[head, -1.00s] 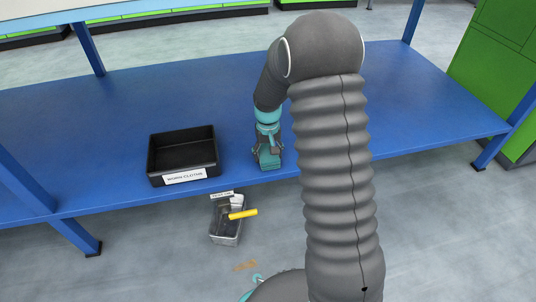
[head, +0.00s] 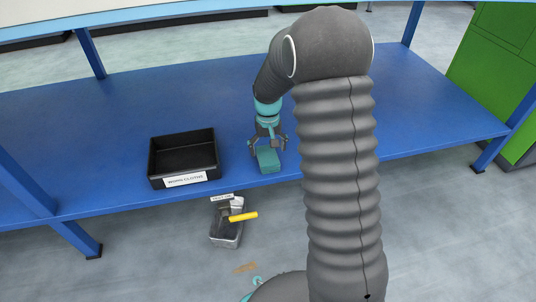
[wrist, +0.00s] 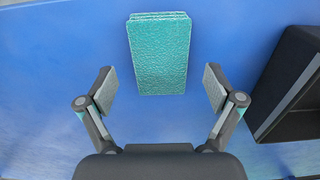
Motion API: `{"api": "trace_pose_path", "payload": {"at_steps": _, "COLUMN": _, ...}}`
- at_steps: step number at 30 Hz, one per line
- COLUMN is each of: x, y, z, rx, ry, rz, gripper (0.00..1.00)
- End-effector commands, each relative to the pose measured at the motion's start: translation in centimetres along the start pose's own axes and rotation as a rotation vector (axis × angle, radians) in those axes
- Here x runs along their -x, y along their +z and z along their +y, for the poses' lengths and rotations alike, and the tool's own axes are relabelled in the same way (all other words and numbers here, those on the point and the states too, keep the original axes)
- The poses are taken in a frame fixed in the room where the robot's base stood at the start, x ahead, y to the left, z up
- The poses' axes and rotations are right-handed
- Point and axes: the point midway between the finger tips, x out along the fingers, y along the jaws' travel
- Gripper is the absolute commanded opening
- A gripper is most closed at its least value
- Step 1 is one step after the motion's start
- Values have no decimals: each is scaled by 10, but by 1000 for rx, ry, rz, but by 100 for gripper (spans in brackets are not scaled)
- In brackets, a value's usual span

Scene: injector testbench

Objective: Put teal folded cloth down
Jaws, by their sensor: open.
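The teal folded cloth (head: 268,160) lies on the blue table near its front edge, to the right of the black tray. It also shows in the wrist view (wrist: 158,55), flat on the blue surface and beyond the finger pads. My gripper (head: 268,147) is open just behind the cloth in the head view. In the wrist view my gripper (wrist: 158,90) has its two fingers spread wide, with a gap on each side of the cloth and no contact visible.
A black tray (head: 153,165) labelled "WORN CLOTHS" stands on the blue table (head: 90,130) left of the cloth. A grey bin (head: 228,238) with a yellow item (head: 243,216) is below the table's front edge. The table behind the tray is clear.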

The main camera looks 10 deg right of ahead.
Motion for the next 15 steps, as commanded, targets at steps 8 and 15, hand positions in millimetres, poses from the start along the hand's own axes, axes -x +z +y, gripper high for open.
{"api": "trace_pose_path", "payload": {"at_steps": 8, "x": 56, "y": 0, "z": 0, "rx": 0, "ry": 0, "rz": 2, "gripper": 92}}
{"api": "trace_pose_path", "payload": {"at_steps": 15, "x": 78, "y": 0, "z": 0, "rx": 0, "ry": 0, "rz": 2, "gripper": 92}}
